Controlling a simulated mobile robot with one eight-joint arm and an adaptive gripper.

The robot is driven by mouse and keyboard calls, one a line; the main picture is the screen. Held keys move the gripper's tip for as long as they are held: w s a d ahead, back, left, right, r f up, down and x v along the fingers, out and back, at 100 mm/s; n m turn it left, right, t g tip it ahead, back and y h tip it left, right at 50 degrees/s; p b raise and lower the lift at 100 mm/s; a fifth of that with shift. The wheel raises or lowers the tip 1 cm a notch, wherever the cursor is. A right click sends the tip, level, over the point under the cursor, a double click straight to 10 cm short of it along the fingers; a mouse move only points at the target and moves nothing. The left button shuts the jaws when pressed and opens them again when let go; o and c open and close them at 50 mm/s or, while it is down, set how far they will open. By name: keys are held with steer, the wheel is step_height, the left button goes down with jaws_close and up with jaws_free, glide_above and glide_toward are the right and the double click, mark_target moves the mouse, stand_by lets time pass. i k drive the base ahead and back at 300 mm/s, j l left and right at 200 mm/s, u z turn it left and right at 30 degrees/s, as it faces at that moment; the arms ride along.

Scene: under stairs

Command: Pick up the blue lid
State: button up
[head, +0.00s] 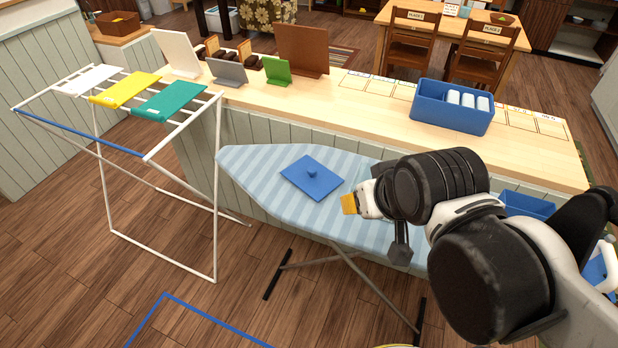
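I cannot tell how high the gripper is above the board. The fingers are mostly hidden by the arm's end, so their opening does not show. Nothing is seen held in it.
A drying rack (150,155) with coloured cloths stands left. Behind the board runs a wooden counter (350,110) with a blue bin (452,118) and upright panels. Another blue container (527,204) is partly hidden behind my arm. Blue tape (165,296) marks the floor in front.

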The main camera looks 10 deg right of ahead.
mark_target(313, 178)
steer(key=z, duration=0.55)
steer(key=i+j, duration=0.15)
steer(key=j, duration=0.3)
steer(key=i+j, duration=0.15)
steer(key=j, duration=0.25)
steer(key=i+j+z, duration=0.1)
steer(key=j, duration=0.35)
steer(key=i+j, duration=0.2)
steer(key=j, duration=0.2)
steer(key=i+j, duration=0.15)
steer(key=j, duration=0.3)
steer(key=i+j+z, duration=0.1)
steer(key=j, duration=0.35)
